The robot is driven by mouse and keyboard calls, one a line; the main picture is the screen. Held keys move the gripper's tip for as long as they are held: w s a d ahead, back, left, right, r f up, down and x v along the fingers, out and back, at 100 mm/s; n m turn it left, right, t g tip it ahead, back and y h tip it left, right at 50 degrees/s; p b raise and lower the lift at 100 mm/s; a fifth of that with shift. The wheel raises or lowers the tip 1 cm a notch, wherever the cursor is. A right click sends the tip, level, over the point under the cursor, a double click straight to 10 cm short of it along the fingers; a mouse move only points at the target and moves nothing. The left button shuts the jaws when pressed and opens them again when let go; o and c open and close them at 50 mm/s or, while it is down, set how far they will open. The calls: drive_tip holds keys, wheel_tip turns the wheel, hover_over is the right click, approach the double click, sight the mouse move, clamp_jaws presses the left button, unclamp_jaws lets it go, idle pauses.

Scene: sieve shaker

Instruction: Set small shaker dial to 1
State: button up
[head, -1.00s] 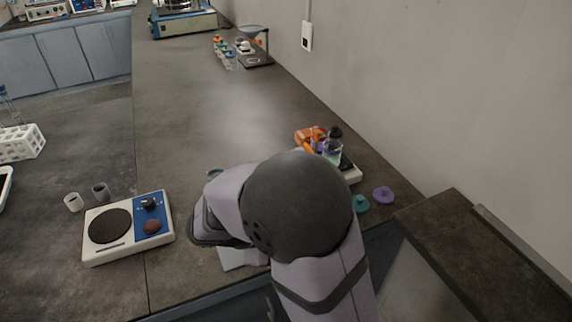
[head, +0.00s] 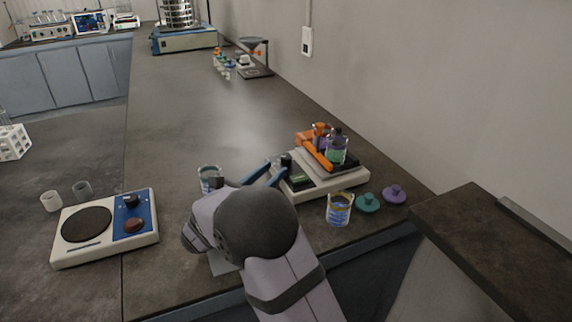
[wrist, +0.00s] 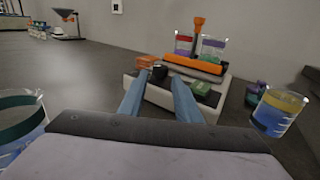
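The small shaker (head: 345,185) is a pale box with a dark platform, an orange clamp and beakers on top, at the right of the bench. It also shows ahead in the wrist view (wrist: 148,92). Its dial, a black knob (wrist: 159,72), is on the near left of its top, beside a green display (wrist: 203,87); the knob is small and partly behind the fingers in the head view. My gripper (wrist: 158,78) has two blue fingers, apart and empty, pointing at the shaker. The dial appears between the fingertips in the wrist view; I cannot tell whether they reach around it. The dial's setting is unreadable.
A beaker of blue liquid (head: 340,209) stands in front of the shaker, beside teal (head: 368,203) and purple (head: 395,194) stoppers. Another beaker (head: 208,178) is close to my gripper's left. A hotplate (head: 105,230) stands at the left.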

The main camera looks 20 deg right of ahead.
sight(283, 162)
drive_tip(key=shift+d, duration=0.15)
drive_tip(key=shift+x, duration=3.55)
drive_tip(key=c, duration=0.8)
